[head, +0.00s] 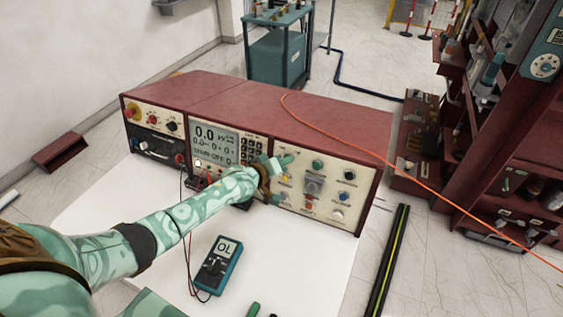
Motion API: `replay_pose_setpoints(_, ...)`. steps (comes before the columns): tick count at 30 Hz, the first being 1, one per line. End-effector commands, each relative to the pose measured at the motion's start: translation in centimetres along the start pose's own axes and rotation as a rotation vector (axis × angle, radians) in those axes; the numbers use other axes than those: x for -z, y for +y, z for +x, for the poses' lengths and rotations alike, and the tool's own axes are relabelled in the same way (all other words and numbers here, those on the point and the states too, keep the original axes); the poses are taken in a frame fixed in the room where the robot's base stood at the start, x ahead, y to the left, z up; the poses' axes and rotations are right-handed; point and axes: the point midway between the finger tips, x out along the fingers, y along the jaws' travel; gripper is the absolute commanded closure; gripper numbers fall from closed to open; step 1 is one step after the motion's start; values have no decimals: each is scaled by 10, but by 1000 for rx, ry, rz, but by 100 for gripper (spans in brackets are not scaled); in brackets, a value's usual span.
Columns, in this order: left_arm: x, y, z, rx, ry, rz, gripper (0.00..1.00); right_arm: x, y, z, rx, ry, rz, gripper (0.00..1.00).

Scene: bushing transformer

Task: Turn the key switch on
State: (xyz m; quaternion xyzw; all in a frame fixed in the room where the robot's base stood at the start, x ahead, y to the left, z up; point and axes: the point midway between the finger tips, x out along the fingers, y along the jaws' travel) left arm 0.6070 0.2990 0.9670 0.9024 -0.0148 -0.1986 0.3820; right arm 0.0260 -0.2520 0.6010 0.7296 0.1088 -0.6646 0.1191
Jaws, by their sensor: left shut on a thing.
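The test console (250,88) is a long dark red cabinet with instrument panels on its front. My left arm reaches in from the left, and its gripper (281,177) is at the left part of the cream right-hand panel (327,202). The gripper is shut on a small part there, which I take to be the key switch. The fingers and hand hide the key switch, so its turn position cannot be read. My right gripper cannot be made out.
The console display (212,146) reads 0.0. A multimeter (217,264) showing OL lies on the white tabletop (300,285), with leads running to the console. An orange cable (400,172) crosses over the console top. A dark red shelf unit (520,150) stands at the right.

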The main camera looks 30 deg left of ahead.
Motion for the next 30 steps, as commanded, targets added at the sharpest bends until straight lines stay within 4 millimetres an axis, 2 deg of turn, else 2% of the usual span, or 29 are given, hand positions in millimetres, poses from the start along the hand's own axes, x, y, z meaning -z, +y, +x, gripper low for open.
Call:
replay_pose_setpoints(9,-4,-2,0,5,-7,5,93,0,0,0,0,0,0,64)
replay_pose_setpoints(10,-4,-2,0,5,-7,5,65,0,0,0,0,0,0,64)
replay_pose_setpoints(12,-3,-2,0,5,-6,4,48,0,0,0,0,0,0,64)
replay_pose_setpoints(20,-2,-1,0,2,-3,3,48,0,0,0,0,0,0,64)
replay_pose_setpoints(23,-1,0,-6,2,-3,2,48,1,1,-4,-1,1,0,64)
replay_pose_setpoints(26,0,2,-22,2,-4,3,48,3,1,-14,-2,4,0,64)
replay_pose_setpoints(30,2,3,-58,3,-4,2,48,7,3,-32,-3,9,0,64)
